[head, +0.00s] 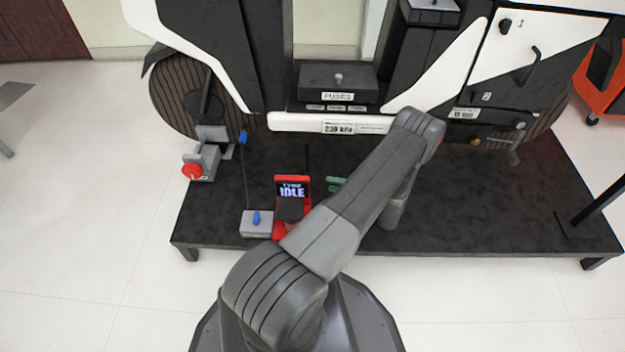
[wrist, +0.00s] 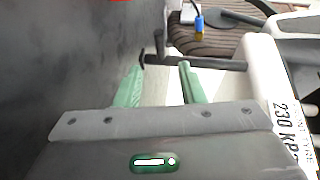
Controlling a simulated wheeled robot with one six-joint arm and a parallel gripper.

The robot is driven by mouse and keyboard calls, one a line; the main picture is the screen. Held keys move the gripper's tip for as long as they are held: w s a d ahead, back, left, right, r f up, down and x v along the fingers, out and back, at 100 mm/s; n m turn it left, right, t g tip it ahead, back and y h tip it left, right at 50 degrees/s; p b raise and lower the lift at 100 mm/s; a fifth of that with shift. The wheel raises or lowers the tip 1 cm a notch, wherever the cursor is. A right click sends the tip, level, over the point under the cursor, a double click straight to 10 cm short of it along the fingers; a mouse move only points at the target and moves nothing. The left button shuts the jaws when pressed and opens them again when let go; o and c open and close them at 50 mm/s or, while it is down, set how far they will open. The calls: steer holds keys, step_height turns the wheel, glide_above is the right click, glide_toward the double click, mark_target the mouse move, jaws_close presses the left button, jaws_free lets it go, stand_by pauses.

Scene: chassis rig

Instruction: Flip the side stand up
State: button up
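The side stand, a thin dark bar (head: 307,158), shows below the white lower panel of the motorcycle, just left of my gripper (head: 336,184). In the wrist view the dark bar (wrist: 205,63) lies crosswise just beyond the green fingertips, with a short crosspiece at its left end. My gripper (wrist: 160,75) is open, its two green fingers apart with nothing seen between them. Whether a fingertip touches the bar I cannot tell. My forearm hides part of the platform beside the gripper in the head view.
A red tyre inflator (head: 292,183) reading IDLE stands close in front, left of my gripper. A grey box (head: 257,224) with a blue knob sits beside it. The white panel (head: 290,122) with a 230 kPa label is close above. The dark platform (head: 480,205) is clear at right.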

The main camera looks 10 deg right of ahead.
mark_target(307, 165)
steer(key=b+x, duration=0.2)
steer(key=x, duration=0.6)
steer(key=shift+w+a+f, duration=0.1)
steer(key=shift+w+a, duration=0.15)
steer(key=shift+a, duration=0.05)
steer(key=shift+c, duration=0.5)
jaws_close()
